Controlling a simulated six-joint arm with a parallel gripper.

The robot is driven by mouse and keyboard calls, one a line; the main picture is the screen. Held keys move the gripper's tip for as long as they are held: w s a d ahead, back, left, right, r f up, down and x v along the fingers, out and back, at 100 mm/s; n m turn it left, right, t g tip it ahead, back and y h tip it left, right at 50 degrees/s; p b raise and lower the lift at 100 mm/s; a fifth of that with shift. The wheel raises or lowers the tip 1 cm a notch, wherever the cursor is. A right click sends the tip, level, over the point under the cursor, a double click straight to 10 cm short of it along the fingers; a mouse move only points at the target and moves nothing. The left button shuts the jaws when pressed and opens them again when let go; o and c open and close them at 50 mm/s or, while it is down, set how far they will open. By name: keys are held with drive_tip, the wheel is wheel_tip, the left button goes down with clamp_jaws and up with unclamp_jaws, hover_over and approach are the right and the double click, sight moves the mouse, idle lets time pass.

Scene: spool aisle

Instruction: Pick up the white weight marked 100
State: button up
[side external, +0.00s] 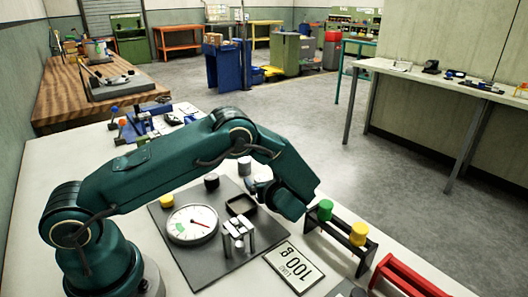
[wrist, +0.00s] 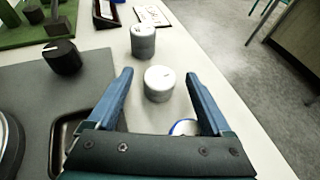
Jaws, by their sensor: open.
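My gripper (wrist: 160,75) is open in the wrist view, its two blue fingers spread apart. A short white cylinder (wrist: 158,86) stands on the pale tabletop between the fingertips as seen there, with gaps on both sides. I cannot read any 100 on it. A greyer cylinder (wrist: 143,42) with a dark mark on top stands just beyond. A white round thing with a blue edge (wrist: 183,127) is partly hidden near the gripper's base. In the side view my gripper (side external: 260,188) is low by the dark mat, partly hidden by my arm. A whitish cylinder (side external: 244,166) stands near it.
A dark mat (side external: 208,267) holds a dial gauge (side external: 190,226), a black knob (side external: 211,181) and a black tray (side external: 241,205). A dark rack (side external: 330,226) with green and yellow cylinders and a red rack (side external: 405,277) stand at right.

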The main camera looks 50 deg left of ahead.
clamp_jaws()
drive_tip(key=shift+r, duration=0.1)
